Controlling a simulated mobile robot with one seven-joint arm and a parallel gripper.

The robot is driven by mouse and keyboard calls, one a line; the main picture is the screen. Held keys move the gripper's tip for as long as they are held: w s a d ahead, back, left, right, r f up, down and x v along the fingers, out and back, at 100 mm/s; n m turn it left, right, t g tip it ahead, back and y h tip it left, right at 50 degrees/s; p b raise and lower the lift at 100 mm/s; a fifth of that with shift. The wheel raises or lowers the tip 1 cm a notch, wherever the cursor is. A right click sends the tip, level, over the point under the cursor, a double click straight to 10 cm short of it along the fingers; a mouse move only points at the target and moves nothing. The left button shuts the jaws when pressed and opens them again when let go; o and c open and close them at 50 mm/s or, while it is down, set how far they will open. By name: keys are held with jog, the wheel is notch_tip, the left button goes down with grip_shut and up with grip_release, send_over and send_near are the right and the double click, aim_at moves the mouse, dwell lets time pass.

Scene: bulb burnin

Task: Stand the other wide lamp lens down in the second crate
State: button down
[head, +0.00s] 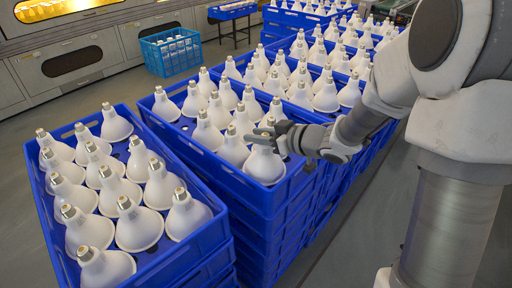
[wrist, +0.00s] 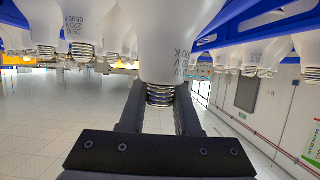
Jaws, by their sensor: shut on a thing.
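My gripper (head: 270,137) is shut on the screw base of a white wide lamp (head: 264,166) at the near right corner of the middle blue crate (head: 232,178). The lamp is upright, lens down and base up, inside the crate wall's line. Whether its lens touches the crate floor is hidden by the wall. The wrist view shows the two fingers (wrist: 160,98) on either side of the metal thread, with the lamp's white printed body (wrist: 165,45) beyond. Other white lamps (head: 233,148) stand lens down close beside it.
A blue crate (head: 205,245) at the front left holds several wide lamps, base up. More filled crates (head: 405,18) stretch to the back right. An empty-topped aisle of grey floor (head: 345,235) lies at right. A light blue basket (head: 158,58) stands by the oven at the back.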

aim_at(258, 146)
jog(key=shift+f+b, duration=0.55)
jog(key=shift+f, duration=1.05)
jog(key=shift+f, duration=0.2)
jog(key=c, duration=0.6)
grip_release()
jog(key=shift+r, duration=0.1)
